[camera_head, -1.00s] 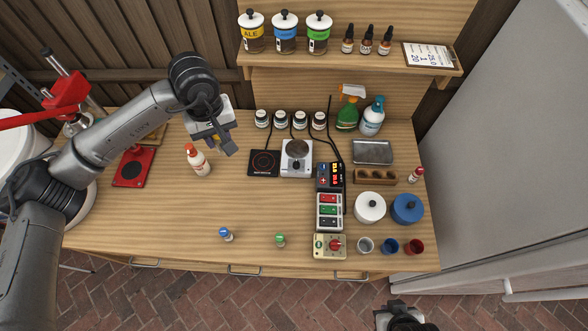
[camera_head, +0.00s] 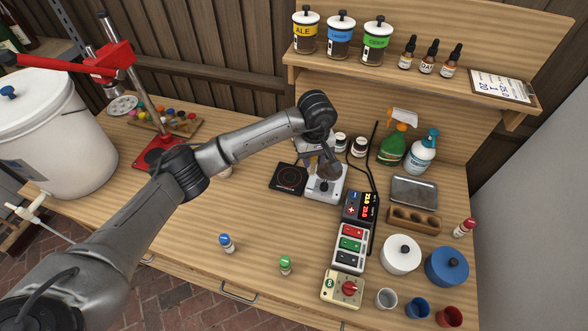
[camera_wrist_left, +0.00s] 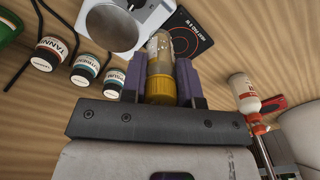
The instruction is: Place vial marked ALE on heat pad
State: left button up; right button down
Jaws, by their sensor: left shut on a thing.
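My left gripper (camera_head: 318,158) is shut on a vial with a yellow cap (camera_wrist_left: 160,90). In the left wrist view the glass vial (camera_wrist_left: 160,62) sits between the two purple fingers. I cannot read a label on it. The heat pad (camera_head: 289,180) is a flat black square with a ring mark; it also shows beyond the vial in the left wrist view (camera_wrist_left: 194,36). Nothing stands on the visible part of the pad. In the head view the gripper is right of the pad, over the back of the white scale, partly hiding the vial. My right gripper is out of view.
The white scale (camera_head: 323,192) with its round plate stands close right of the pad. Small jars (camera_head: 359,147) stand behind. A white bottle with a red-orange collar (camera_wrist_left: 244,95) is nearby. Blue-capped (camera_head: 227,244) and green-capped (camera_head: 286,265) vials stand in front, with clear table around them.

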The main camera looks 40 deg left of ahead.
pick_arm(q)
jog(key=shift+s+a+f, duration=0.1)
jog(key=shift+a+f, duration=1.95)
jog(key=shift+f, duration=0.15)
jog(key=shift+a+f, duration=2.05)
jog(key=shift+f, duration=0.15)
jog(key=shift+f+b, duration=0.2)
jog(key=shift+b, duration=0.1)
jog(key=o, duration=0.9)
jog(key=shift+r, duration=0.1)
notch_tip(320, 180, up, 12)
jog(key=p, duration=0.1)
jog(key=shift+r, duration=0.1)
